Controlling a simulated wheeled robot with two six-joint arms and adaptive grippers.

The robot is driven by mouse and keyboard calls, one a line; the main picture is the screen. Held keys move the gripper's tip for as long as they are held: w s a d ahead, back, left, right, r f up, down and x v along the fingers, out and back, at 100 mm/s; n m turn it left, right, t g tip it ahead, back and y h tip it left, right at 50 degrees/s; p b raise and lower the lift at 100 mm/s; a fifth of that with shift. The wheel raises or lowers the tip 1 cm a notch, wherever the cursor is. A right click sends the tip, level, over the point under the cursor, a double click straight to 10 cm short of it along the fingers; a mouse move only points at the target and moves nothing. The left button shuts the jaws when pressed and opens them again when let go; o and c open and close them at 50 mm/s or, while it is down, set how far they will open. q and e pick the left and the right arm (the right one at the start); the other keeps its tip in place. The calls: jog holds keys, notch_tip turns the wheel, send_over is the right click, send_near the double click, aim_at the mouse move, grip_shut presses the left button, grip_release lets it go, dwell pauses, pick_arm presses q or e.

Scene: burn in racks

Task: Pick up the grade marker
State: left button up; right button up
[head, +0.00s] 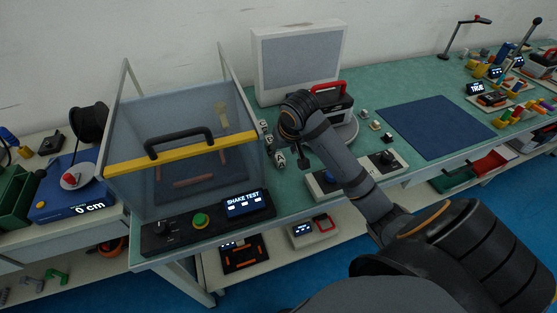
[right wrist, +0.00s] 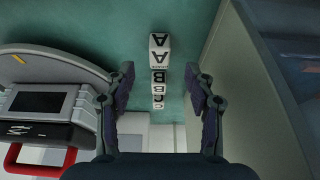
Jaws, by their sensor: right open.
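The grade markers are small white blocks with black letters, standing in a row on the green bench. In the head view the A marker (head: 280,160) is nearest, with the B marker (head: 269,141) and C marker (head: 264,127) behind it. The right wrist view shows the A marker (right wrist: 160,48), the B marker (right wrist: 158,77) and the C marker (right wrist: 158,100) in line. My right gripper (head: 303,157) points down just right of the row. In its wrist view the open, empty fingers (right wrist: 162,84) stand either side of the row's line. My left gripper is out of view.
A clear-walled shake test box (head: 180,149) with a yellow-edged front stands close left of the markers. A round-based device with a red handle (head: 330,90) is to the right. A control panel (head: 385,160) lies nearer, and a blue mat (head: 437,127) farther right.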

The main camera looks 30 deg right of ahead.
aim_at(280, 157)
jog(key=shift+w+f, duration=0.2)
jog(key=shift+f, duration=0.25)
jog(key=shift+w+f, duration=0.15)
jog(key=shift+f, duration=0.1)
jog(key=x, duration=0.4)
jog(key=shift+w+d, duration=0.1)
jog(key=shift+d, duration=0.05)
jog(key=shift+w+f, duration=0.15)
jog(key=shift+f, duration=0.1)
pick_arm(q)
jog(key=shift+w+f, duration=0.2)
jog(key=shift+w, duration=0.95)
pick_arm(e)
jog(key=shift+r, duration=0.1)
jog(key=c, duration=1.1)
jog(key=shift+c, duration=0.2)
